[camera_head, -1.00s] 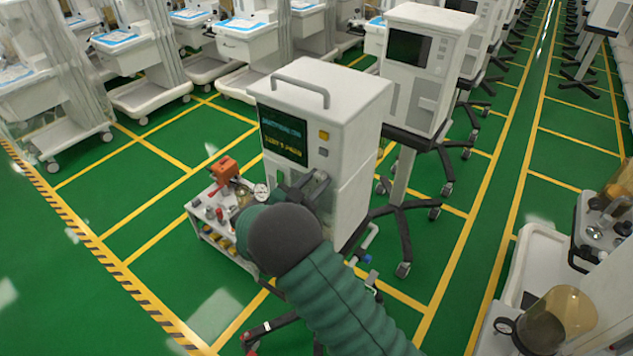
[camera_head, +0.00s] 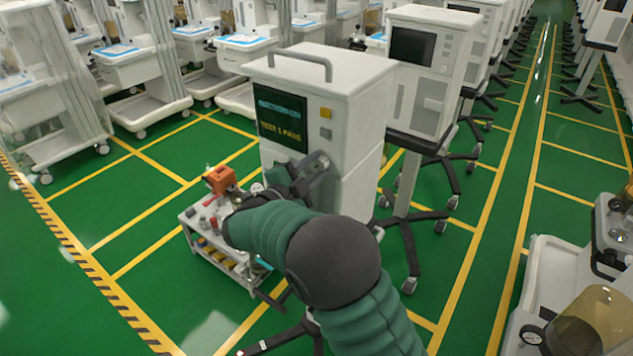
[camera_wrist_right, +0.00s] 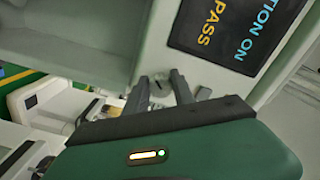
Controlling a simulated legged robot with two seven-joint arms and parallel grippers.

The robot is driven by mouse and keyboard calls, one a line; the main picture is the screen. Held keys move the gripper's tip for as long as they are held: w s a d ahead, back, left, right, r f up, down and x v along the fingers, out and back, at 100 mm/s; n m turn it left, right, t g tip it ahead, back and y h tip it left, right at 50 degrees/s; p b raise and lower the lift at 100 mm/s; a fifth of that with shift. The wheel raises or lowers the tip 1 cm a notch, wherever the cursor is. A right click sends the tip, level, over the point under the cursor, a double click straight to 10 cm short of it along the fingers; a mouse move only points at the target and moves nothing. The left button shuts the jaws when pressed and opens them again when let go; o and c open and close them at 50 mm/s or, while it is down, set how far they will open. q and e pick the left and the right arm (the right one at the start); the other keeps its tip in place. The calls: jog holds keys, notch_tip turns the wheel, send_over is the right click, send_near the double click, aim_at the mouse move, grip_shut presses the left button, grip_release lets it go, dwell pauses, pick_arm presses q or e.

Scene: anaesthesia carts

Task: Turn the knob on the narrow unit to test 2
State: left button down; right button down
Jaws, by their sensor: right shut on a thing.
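The narrow unit (camera_head: 355,110) is a tall white cabinet with a top handle and a dark screen (camera_head: 281,119) showing blue and yellow text. In the wrist view, parts of the text (camera_wrist_right: 236,30) read "TION ON" and "PASS". My right gripper (camera_head: 317,163) is at the unit's front, right of and below the screen. In the wrist view my right gripper (camera_wrist_right: 160,82) has its fingers shut on the small grey knob (camera_wrist_right: 158,86), which is mostly covered. The knob is hidden in the head view. I cannot read its setting. My left gripper is out of view.
A yellow button (camera_head: 326,113) and a grey button (camera_head: 326,132) sit above my right gripper. A small trolley (camera_head: 205,250) carrying an orange device (camera_head: 219,179) stands close by on the left. Another white unit (camera_head: 430,75) stands behind right. Green floor is open at left.

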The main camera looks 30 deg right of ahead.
jog(key=shift+a+f+m+b, duration=0.1)
jog(key=shift+f+m+b, duration=0.1)
jog(key=shift+m+b, duration=0.65)
jog(key=shift+f+m+b, duration=0.15)
jog(key=shift+m+b, duration=0.4)
jog(key=shift+b, duration=0.5)
jog(key=c, duration=1.3)
grip_release()
jog(key=shift+o, duration=1.1)
jog(key=shift+r, duration=0.15)
jog(key=shift+s+a+r, duration=0.1)
jog(key=shift+a, duration=0.1)
